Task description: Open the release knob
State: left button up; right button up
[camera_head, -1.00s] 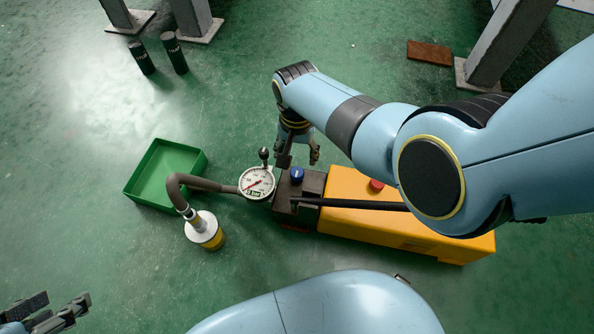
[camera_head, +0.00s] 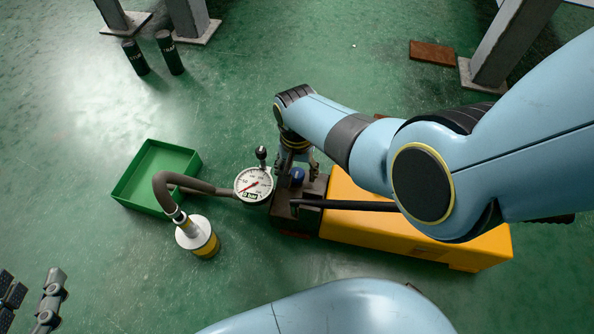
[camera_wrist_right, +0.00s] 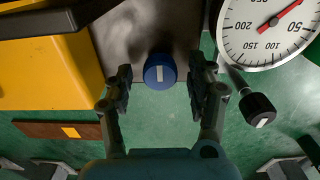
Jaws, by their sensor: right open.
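A blue knob (camera_head: 297,176) with a white mark sits on the dark block at the left end of the yellow pump unit (camera_head: 420,240). In the right wrist view the blue knob (camera_wrist_right: 160,70) lies between the fingers of my right gripper (camera_wrist_right: 159,82), with a gap on each side. The gripper is open and empty. In the head view my right gripper (camera_head: 298,164) is at the far side of the knob and partly hidden by its own wrist. My left gripper (camera_head: 30,296) is open and empty at the lower left, far from the pump.
A round pressure gauge (camera_head: 254,184) and a small black knob (camera_head: 261,153) stand left of the blue knob. A hose (camera_head: 165,190) runs to a yellow-and-white cylinder (camera_head: 198,238). A black lever (camera_head: 345,205) crosses the pump. A green tray (camera_head: 150,180) lies left.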

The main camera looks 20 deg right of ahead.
jog(key=c, duration=1.1)
jog(key=shift+c, duration=0.2)
